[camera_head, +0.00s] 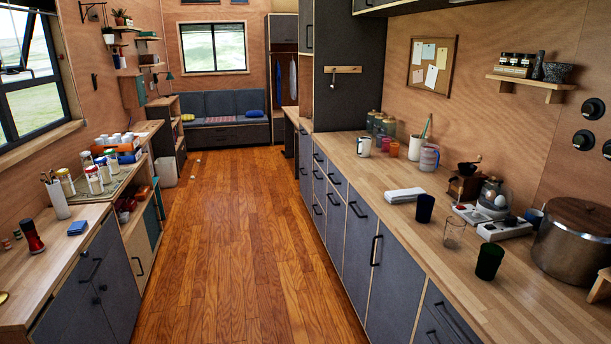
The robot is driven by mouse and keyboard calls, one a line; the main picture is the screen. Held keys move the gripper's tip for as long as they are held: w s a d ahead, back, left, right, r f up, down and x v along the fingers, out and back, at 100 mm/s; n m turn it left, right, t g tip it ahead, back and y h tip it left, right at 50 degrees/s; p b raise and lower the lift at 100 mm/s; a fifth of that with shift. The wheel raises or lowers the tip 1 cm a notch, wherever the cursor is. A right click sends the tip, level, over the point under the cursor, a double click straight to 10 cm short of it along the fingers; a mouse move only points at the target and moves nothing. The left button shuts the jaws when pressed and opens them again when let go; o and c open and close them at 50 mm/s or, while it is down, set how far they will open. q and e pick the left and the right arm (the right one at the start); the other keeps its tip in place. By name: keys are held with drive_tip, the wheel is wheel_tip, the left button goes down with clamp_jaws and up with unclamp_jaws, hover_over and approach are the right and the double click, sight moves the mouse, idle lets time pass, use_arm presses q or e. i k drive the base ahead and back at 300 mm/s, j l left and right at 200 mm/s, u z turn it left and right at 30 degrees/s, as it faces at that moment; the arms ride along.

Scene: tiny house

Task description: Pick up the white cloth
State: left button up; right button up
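A white folded cloth (404,195) lies flat on the right wooden countertop (375,180), near its front edge. A dark blue cup (425,208) stands close to its right. Neither of my grippers shows in the head view, so I cannot see whether they are open or shut.
A clear glass (454,234), a dark green cup (489,261), a coffee grinder (465,184) and a large steel pot (573,244) stand farther right on this counter. A clear pitcher (429,158) stands behind the cloth. The wooden floor (235,230) between the counters is open.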

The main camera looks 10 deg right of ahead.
sight(400, 196)
drive_tip(key=i+z, duration=0.1)
drive_tip(key=i, duration=0.45)
drive_tip(key=i+j+z, duration=0.1)
drive_tip(key=i, duration=0.5)
drive_tip(key=i+j, duration=0.15)
drive_tip(key=i, duration=0.4)
drive_tip(key=l+z, duration=0.05)
